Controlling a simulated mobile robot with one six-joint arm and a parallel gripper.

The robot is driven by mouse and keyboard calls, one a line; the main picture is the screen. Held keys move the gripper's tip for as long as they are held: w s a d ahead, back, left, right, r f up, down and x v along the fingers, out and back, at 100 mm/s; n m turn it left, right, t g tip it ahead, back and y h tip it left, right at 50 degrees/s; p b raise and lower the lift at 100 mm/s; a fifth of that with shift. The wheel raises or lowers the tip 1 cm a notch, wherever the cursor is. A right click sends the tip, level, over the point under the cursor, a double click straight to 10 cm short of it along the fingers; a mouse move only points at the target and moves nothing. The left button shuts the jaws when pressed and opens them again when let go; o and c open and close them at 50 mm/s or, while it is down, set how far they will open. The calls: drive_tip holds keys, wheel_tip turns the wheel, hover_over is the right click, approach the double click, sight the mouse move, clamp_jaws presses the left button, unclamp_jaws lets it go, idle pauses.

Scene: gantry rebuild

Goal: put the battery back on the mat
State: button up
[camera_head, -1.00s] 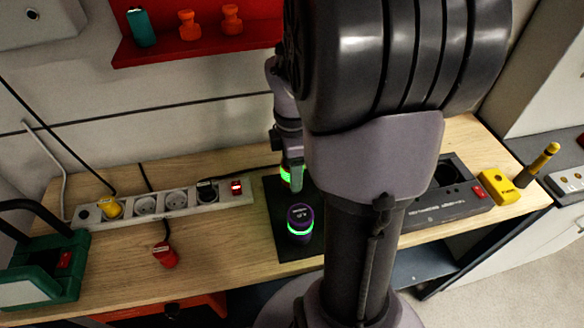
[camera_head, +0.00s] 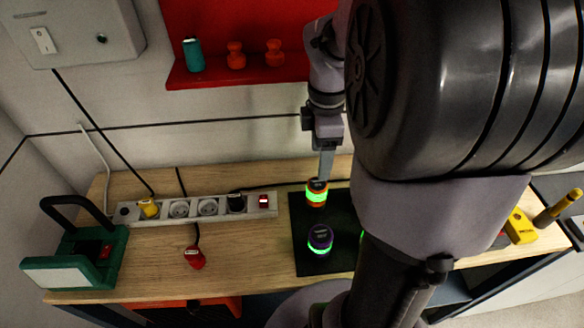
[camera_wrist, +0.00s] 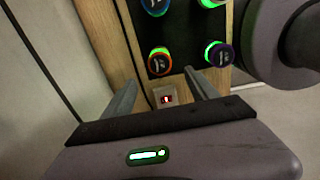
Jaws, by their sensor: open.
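A black mat (camera_head: 305,262) lies on the wooden bench. An orange battery (camera_head: 316,197) with a glowing green band stands upright on its back part; the wrist view shows it too (camera_wrist: 160,62). A purple battery (camera_head: 320,240) stands in front of it on the mat, also in the wrist view (camera_wrist: 219,54). The wrist view's top edge cuts off a blue battery (camera_wrist: 156,5) and another green-lit one (camera_wrist: 212,3), both on the mat. My gripper (camera_wrist: 160,80) is open and empty, its fingers apart from the orange battery. In the head view my gripper (camera_head: 326,168) is just behind and above it.
A power strip (camera_head: 180,209) with plugs lies left of the mat, and a red plug (camera_head: 195,257) lies before it. A green device (camera_head: 75,258) stands at far left. A red shelf (camera_head: 235,72) hangs behind. My arm hides the mat's right side.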

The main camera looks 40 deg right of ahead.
drive_tip(key=s+a+r+m+t, duration=0.1)
drive_tip(key=s+a+m+t, duration=0.1)
drive_tip(key=a+m, duration=0.3)
drive_tip(key=s+a+r+m+t+y, duration=0.1)
drive_tip(key=a+m, duration=0.4)
drive_tip(key=a, duration=0.6)
drive_tip(key=s+a+r+m+t+y, duration=0.1)
drive_tip(key=s+a+r+m+t, duration=0.1)
drive_tip(key=a+m, duration=0.4)
drive_tip(key=shift+s+a+r+t, duration=0.4)
drive_tip(key=shift+s+a+r, duration=0.35)
drive_tip(key=shift+s+a, duration=0.35)
wheel_tip(320, 180, down, 3)
drive_tip(key=b, duration=0.2)
drive_tip(key=shift+r+b, duration=0.1)
drive_tip(key=shift+b, duration=0.3)
drive_tip(key=shift+d, duration=0.1)
